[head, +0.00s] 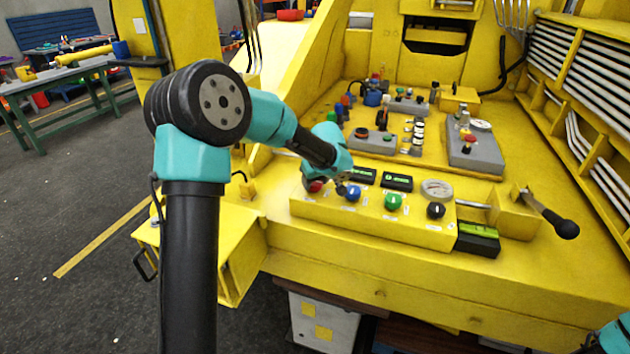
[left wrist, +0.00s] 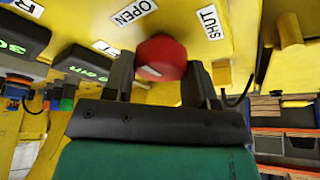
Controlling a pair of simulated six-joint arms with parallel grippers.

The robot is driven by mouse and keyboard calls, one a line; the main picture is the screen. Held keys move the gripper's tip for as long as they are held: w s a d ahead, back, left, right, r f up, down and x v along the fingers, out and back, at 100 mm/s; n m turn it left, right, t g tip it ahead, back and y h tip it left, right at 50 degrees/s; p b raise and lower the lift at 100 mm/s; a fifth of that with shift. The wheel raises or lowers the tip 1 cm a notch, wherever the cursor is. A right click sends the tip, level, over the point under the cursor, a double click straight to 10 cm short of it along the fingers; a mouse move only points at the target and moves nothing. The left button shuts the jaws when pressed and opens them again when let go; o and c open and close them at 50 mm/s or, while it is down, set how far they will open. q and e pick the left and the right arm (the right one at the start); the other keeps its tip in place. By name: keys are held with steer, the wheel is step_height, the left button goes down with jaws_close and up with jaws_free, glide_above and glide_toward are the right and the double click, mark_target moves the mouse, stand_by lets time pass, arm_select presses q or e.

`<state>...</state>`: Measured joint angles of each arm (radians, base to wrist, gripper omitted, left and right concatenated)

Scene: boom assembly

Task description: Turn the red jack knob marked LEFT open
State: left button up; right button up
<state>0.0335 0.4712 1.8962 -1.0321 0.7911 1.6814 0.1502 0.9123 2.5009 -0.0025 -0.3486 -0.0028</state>
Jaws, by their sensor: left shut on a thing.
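The red jack knob (head: 315,186) is at the left end of the yellow control box, partly hidden by my left gripper (head: 325,183). In the left wrist view the red knob (left wrist: 161,55) sits between the two black fingers of my left gripper (left wrist: 160,75), which is shut on it. A short white mark (left wrist: 149,71) shows on the knob's lower left. An OPEN label (left wrist: 133,12) is at the knob's upper left and a SHUT label (left wrist: 211,22) at its upper right. At the lower right of the head view only a teal piece of my right arm shows; its gripper is out of view.
A blue knob (head: 352,193), a green knob (head: 393,201) and a black knob (head: 436,210) sit to the right on the same box. Two small displays (head: 397,182) and a gauge (head: 437,190) stand behind them. A black-handled lever (head: 563,227) is further right.

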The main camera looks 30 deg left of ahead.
arm_select(q)
steer(key=o, duration=0.9)
steer(key=v, duration=1.7)
steer(key=shift+r, duration=0.25)
steer(key=shift+d+f, duration=0.1)
